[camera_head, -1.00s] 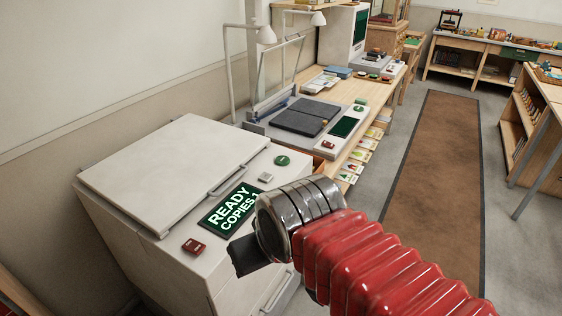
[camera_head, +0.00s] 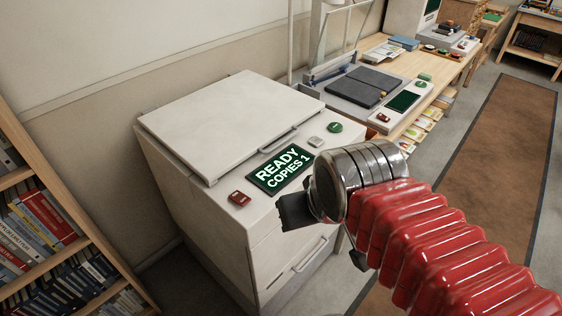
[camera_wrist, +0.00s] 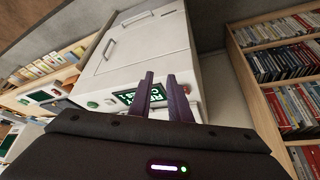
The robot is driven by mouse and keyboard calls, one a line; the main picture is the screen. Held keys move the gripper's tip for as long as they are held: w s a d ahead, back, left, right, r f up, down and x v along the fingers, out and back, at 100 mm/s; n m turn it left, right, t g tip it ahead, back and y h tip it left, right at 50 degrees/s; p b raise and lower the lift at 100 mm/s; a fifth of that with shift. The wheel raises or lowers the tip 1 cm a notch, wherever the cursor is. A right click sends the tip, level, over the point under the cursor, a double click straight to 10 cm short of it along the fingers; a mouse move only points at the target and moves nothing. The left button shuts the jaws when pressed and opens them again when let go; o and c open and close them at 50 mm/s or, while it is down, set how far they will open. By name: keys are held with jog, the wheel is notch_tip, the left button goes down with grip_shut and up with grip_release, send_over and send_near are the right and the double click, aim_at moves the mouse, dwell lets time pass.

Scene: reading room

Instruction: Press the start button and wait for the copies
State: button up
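The white copier (camera_head: 215,125) stands against the wall with its lid down. Its dark display (camera_head: 280,168) reads "READY COPIES 1". A round green button (camera_head: 335,127) and a pale grey button (camera_head: 317,141) sit beyond the display, and a red button (camera_head: 239,198) sits at its near left. My gripper (camera_head: 292,212) is in front of the copier's front edge, near the display, apart from the buttons. In the wrist view my gripper (camera_wrist: 160,78) shows two dark fingers with an empty gap between them. The green button (camera_wrist: 92,104) shows left of the fingers there.
A bookshelf (camera_head: 60,225) stands at the left, near the copier. A wooden desk (camera_head: 415,75) with a dark grey pad (camera_head: 360,88) and a second screen (camera_head: 403,101) extends beyond the copier. A brown carpet runner (camera_head: 500,150) and grey floor lie open at the right.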

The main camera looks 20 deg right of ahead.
jog(key=shift+c, duration=0.2)
grip_shut()
dwell(1.7)
